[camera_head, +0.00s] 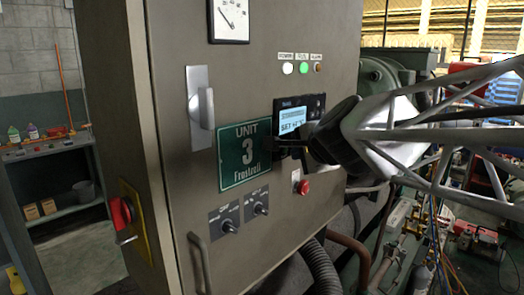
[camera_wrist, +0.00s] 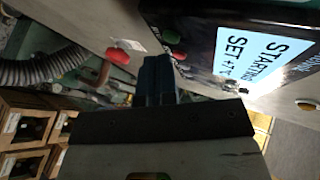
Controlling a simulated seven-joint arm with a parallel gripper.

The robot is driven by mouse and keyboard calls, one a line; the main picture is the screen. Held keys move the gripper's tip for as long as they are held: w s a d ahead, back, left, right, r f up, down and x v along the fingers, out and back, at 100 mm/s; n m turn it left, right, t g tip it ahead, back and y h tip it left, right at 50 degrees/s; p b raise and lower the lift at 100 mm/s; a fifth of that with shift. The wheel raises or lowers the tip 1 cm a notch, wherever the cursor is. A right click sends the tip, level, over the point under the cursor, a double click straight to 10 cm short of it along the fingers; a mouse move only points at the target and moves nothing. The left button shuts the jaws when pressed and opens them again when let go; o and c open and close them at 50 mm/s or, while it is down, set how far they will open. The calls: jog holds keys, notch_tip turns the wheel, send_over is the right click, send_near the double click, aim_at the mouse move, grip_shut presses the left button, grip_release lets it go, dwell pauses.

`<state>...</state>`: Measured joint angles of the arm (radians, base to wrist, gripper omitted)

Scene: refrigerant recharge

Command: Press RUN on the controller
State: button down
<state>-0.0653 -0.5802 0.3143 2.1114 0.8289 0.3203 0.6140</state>
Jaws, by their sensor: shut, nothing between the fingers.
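The controller (camera_head: 292,119) is a dark box with a lit screen on the cabinet front. In the wrist view its screen (camera_wrist: 262,50) reads "STARTING" and a "SET" temperature line. A green button (camera_wrist: 170,37) and a red button (camera_wrist: 178,54) sit beside the screen there; their lettering is too small to read. My gripper (camera_head: 283,143) is shut and empty at the controller's lower edge, hiding part of it. In the wrist view the shut fingertips (camera_wrist: 155,62) are close to the buttons; I cannot tell whether they touch.
A red stop knob (camera_head: 303,187) sticks out below the controller. A green "UNIT 3" plate (camera_head: 244,154) is to its left. Two selector knobs (camera_head: 243,217), a door handle (camera_head: 202,108) and indicator lamps (camera_head: 303,68) with green lit are on the cabinet. Hoses hang at lower right.

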jog(key=shift+s+d, duration=0.2)
jog(key=shift+s+d, duration=0.1)
dwell(0.4)
jog(key=s+d, duration=0.3)
jog(key=shift+s+d, duration=0.15)
jog(key=shift+s, duration=0.05)
dwell(0.4)
dwell(0.4)
jog(key=s+d+f+n+g+h, duration=0.2)
jog(key=s+f+n+g, duration=0.2)
jog(key=s+f, duration=0.6)
jog(key=s+d+f+n+g+h, duration=0.2)
jog(key=s+f+n+g, duration=0.3)
jog(key=s+f+n, duration=0.4)
jog(key=shift+s+f+n, duration=0.3)
jog(key=shift+s+f, duration=0.2)
jog(key=shift+f, duration=0.1)
